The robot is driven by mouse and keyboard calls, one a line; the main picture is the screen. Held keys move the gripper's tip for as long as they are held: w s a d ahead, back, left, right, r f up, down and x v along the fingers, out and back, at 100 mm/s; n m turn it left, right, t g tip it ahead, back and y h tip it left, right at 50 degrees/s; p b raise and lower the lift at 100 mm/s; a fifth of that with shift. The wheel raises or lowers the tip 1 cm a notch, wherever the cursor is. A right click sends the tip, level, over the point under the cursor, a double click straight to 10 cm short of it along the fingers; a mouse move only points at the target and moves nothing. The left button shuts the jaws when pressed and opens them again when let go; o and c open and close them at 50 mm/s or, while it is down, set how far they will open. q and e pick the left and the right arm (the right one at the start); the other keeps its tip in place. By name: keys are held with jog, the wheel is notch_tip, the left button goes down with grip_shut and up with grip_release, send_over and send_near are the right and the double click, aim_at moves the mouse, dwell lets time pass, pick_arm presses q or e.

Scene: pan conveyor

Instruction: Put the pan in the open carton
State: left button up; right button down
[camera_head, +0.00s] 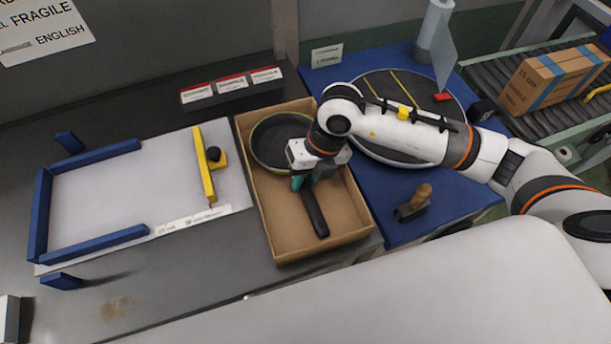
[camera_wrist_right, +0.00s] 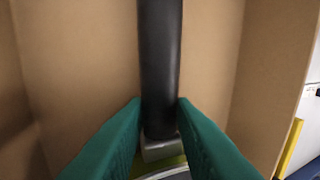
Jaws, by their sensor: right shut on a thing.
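The pan (camera_head: 284,142) is dark with a green rim and a black handle (camera_head: 314,212). It lies inside the open carton (camera_head: 283,247), with its bowl at the far end and its handle toward the near end. My right gripper (camera_head: 302,183) reaches down into the carton and is shut on the handle close to the bowl. In the right wrist view the green fingers (camera_wrist_right: 160,125) press on both sides of the handle (camera_wrist_right: 161,60), with brown cardboard behind. The gripper hides part of the pan. My left gripper is not in view.
A white board (camera_head: 120,195) with blue rails and a yellow bar (camera_head: 204,165) lies left of the carton. Right of it, a blue table (camera_head: 395,235) holds a round turntable (camera_head: 385,160) and a wooden-handled stamp (camera_head: 414,202). A closed box (camera_head: 550,78) sits on a roller conveyor.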

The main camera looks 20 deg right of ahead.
jog(key=shift+f, duration=0.25)
jog(key=c, duration=1.2)
grip_release()
jog(key=shift+o, duration=0.4)
jog(key=shift+s, duration=0.1)
jog(key=b+v, duration=0.1)
jog(key=v, duration=1.1)
jog(key=shift+r, duration=0.1)
